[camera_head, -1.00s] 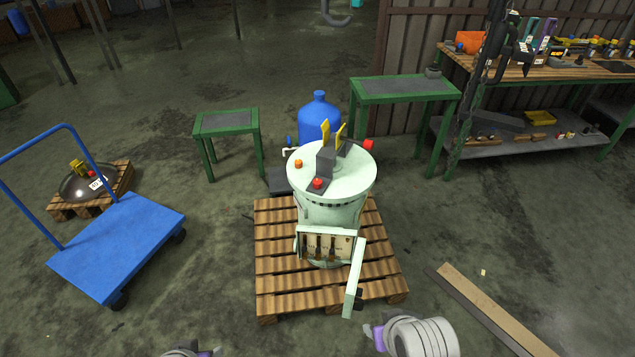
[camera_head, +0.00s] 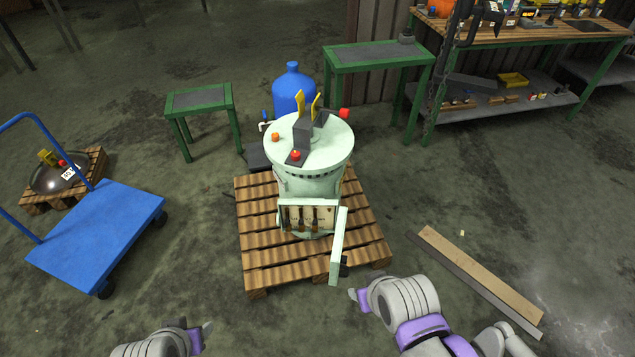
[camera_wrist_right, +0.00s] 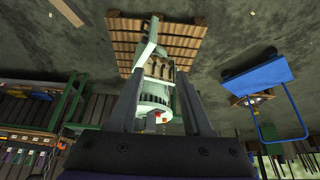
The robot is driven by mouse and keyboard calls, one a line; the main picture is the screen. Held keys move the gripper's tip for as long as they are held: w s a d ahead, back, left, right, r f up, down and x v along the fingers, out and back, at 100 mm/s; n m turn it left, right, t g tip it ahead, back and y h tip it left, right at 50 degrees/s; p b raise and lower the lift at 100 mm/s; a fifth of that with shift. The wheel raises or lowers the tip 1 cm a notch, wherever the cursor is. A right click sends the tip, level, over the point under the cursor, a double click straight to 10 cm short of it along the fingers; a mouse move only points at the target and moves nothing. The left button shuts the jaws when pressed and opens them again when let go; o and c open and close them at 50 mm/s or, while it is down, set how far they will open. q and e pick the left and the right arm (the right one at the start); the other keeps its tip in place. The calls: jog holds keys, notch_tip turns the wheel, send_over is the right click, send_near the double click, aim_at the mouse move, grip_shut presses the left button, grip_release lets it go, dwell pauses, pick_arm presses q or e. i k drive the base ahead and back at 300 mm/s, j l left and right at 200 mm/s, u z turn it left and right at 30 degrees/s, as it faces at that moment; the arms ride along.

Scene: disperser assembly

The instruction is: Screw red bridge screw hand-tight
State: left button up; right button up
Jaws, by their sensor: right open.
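A pale green round vessel (camera_head: 325,152) stands on a wooden pallet, with a dark grey bridge (camera_head: 303,134) on its lid. A red screw head (camera_head: 296,155) sits at the near end of the bridge; I cannot tell how tight it is. Another red part (camera_head: 344,113) shows at the lid's right rim. My right gripper (camera_head: 358,294) is right of the pallet's near corner, apart from the vessel. In the right wrist view the right gripper (camera_wrist_right: 160,82) is open and empty, the vessel (camera_wrist_right: 155,98) appearing between its fingers. My left gripper (camera_head: 205,332) is low left of the pallet; its jaws are unclear.
The pallet (camera_head: 262,262) carries the vessel, whose open front box has a door (camera_head: 338,245) jutting forward. A blue cart (camera_head: 98,232) stands left. Green tables (camera_head: 200,99), (camera_head: 375,56) and a blue tank (camera_head: 293,90) are behind. Planks (camera_head: 480,270) lie right; floor in front is clear.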

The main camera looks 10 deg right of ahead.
aim_at(295, 155)
jog(key=i+j, duration=0.2)
jog(key=i, duration=0.3)
jog(key=i+j+u, duration=0.1)
jog(key=i, duration=0.45)
jog(key=j, duration=0.05)
